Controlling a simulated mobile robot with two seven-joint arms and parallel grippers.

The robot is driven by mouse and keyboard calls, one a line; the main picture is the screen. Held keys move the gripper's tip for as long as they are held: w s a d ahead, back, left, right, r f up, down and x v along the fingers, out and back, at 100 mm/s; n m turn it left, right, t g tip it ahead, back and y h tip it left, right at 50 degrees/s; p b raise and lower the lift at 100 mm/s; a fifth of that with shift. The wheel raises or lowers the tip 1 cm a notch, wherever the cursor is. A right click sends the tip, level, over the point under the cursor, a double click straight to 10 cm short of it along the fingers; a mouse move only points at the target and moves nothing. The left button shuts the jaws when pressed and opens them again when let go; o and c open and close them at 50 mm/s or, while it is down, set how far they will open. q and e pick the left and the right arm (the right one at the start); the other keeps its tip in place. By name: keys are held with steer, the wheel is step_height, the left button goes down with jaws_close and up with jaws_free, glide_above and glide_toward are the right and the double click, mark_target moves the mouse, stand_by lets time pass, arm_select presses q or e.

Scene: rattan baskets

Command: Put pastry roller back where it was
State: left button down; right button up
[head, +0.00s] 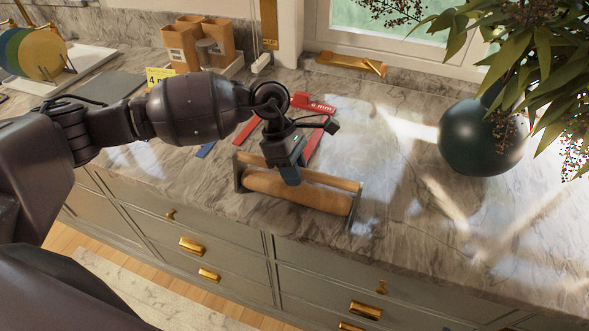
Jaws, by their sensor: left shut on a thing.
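The pastry roller (320,196) is a wooden cylinder with a thinner wooden bar above it, joined by grey metal side plates. It is at the front edge of the marble counter, in the middle of the head view. My left gripper (290,176) comes down from above and is shut on the pastry roller near the middle of its bar. The fingers hide part of the bar. I cannot tell whether the roller touches the counter. My right gripper is not in view.
Red and blue flat pieces (316,106) lie behind the roller, with a yellow label (160,76) to their left. A dark green vase (482,138) with leafy branches stands at the right. Wooden containers (186,46) stand at the back left. The marble counter (400,215) is clear right of the roller.

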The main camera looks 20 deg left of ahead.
arm_select(q)
steer(key=shift+s+f+b, duration=0.1)
steer(key=shift+f+b, duration=0.3)
steer(key=shift+b, duration=0.05)
steer(key=c, duration=1.4)
jaws_free()
steer(key=shift+s+f, duration=0.1)
steer(key=shift+f, duration=0.1)
steer(key=o, duration=0.5)
steer(key=shift+c, duration=0.2)
steer(key=shift+r, duration=0.1)
steer(key=shift+r, duration=0.15)
steer(key=shift+w+r+p, duration=0.2)
steer(key=shift+r+p, duration=0.35)
steer(key=b+v, duration=0.1)
steer(key=v, duration=1)
steer(key=shift+a+r, duration=0.15)
steer(key=shift+r, duration=0.15)
